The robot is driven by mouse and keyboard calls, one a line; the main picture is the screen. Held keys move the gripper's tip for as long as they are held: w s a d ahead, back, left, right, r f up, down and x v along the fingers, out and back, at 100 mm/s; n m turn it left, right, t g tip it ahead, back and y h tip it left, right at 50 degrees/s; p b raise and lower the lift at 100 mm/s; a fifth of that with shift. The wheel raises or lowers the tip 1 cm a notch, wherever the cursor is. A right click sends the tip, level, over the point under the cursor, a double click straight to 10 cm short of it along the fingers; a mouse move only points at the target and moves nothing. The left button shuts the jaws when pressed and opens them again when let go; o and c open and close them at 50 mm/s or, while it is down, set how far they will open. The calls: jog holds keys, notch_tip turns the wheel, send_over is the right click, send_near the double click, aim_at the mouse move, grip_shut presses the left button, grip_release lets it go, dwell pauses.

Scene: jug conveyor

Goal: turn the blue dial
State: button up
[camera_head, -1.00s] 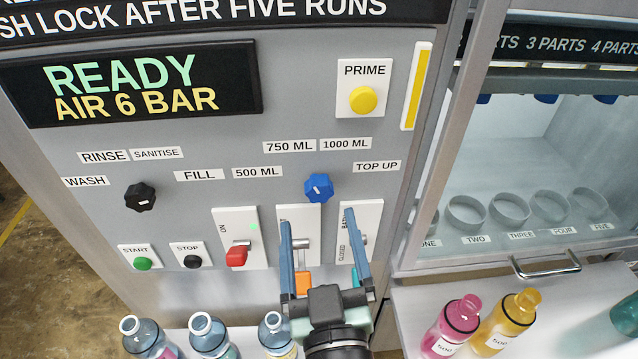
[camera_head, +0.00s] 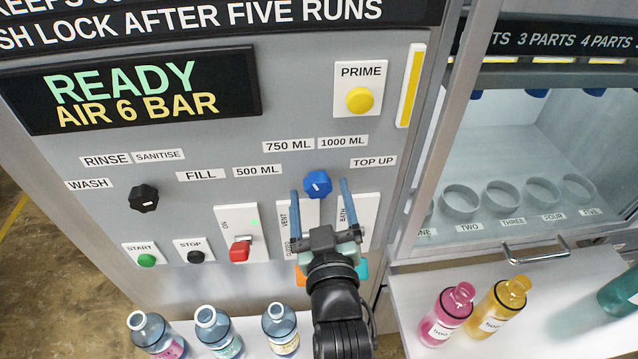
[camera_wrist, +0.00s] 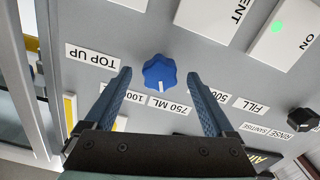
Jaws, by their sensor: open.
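The blue dial (camera_head: 318,184) is a lobed knob with a white pointer mark, on the grey panel below the 750 ML and 1000 ML labels. In the head view its mark points roughly up. My gripper (camera_head: 320,188) is open, its two blue fingers reaching up the panel on either side of the dial, with the tips near its height. In the wrist view the dial (camera_wrist: 160,72) shows upside down between the fingertips, with a gap on both sides. No contact shows; the remaining depth to the panel is hard to judge.
The black knob (camera_head: 143,198) and red switch (camera_head: 240,250) lie left of the dial. The VENT and BATH switch plates (camera_head: 362,215) sit just below it, partly behind my gripper. The yellow PRIME button (camera_head: 359,100) is above. Bottles (camera_head: 215,335) stand along the bottom.

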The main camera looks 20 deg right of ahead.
jog(key=shift+x, duration=1)
jog(key=c, duration=1.4)
